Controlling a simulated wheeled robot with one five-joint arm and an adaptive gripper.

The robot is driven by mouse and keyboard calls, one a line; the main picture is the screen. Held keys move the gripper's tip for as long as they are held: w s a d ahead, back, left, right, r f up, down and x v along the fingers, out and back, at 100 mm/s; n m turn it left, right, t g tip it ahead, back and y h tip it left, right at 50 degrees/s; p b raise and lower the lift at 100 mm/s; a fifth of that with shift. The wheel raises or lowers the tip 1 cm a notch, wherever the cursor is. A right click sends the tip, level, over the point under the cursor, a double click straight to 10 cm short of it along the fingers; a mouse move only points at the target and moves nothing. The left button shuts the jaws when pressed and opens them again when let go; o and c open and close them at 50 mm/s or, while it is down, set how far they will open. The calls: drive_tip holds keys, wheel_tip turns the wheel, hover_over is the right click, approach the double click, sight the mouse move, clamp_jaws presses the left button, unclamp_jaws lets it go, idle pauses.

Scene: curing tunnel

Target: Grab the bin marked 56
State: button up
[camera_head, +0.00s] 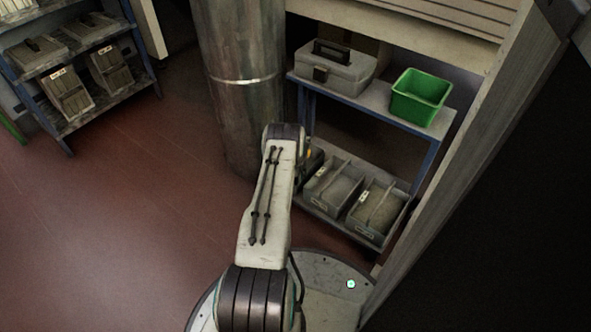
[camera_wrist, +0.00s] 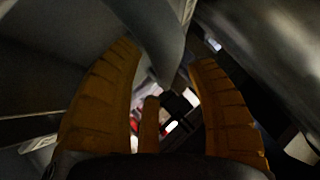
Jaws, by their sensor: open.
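Two grey bins with dividers or handles stand side by side on the lower shelf of the right rack in the head view: a left bin (camera_head: 334,186) and a right bin (camera_head: 376,212). Both carry small pale labels, too small to read, so I cannot tell which is marked 56. My gripper (camera_wrist: 166,52) is open, its orange fingers spread in the wrist view. In the head view it is mostly hidden behind my arm, beside the left bin's back left corner. A grey curved piece (camera_wrist: 160,30) reaches between the fingertips; I cannot tell what it belongs to.
A green bin (camera_head: 421,94) and a grey lidded case (camera_head: 335,70) sit on the rack's top shelf (camera_head: 379,101). A metal column (camera_head: 240,80) stands close left of the rack. A left shelf unit (camera_head: 105,118) holds more grey bins. The red floor between is clear.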

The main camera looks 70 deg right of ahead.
drive_tip(key=shift+c, duration=0.2)
clamp_jaws()
idle(0.5)
idle(0.3)
